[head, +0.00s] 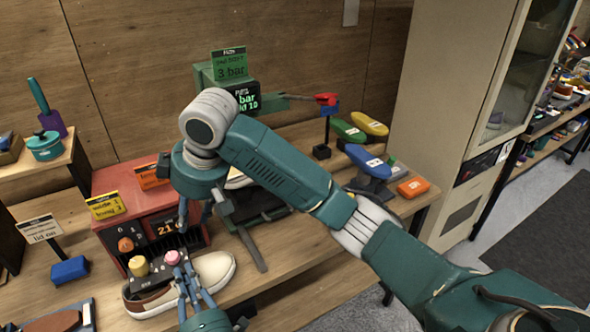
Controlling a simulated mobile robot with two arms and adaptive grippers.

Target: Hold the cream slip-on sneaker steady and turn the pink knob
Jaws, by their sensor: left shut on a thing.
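The cream slip-on sneaker (217,270) lies on the bench in front of the red machine (167,219), with brown on its left part. My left gripper (184,272) is at the sneaker and shut on it; its fingers hide part of the shoe. My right gripper (195,217) hangs above and behind the pink knob, in front of the machine, fingers down and apart. It appears empty and does not touch the knob.
A yellow knob (138,266) and an orange knob (125,244) sit beside the pink one. A green machine (229,92) stands behind my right arm. Blue (367,160), yellow (369,123) and orange (413,187) items lie at the right. A blue block (70,270) is at the left.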

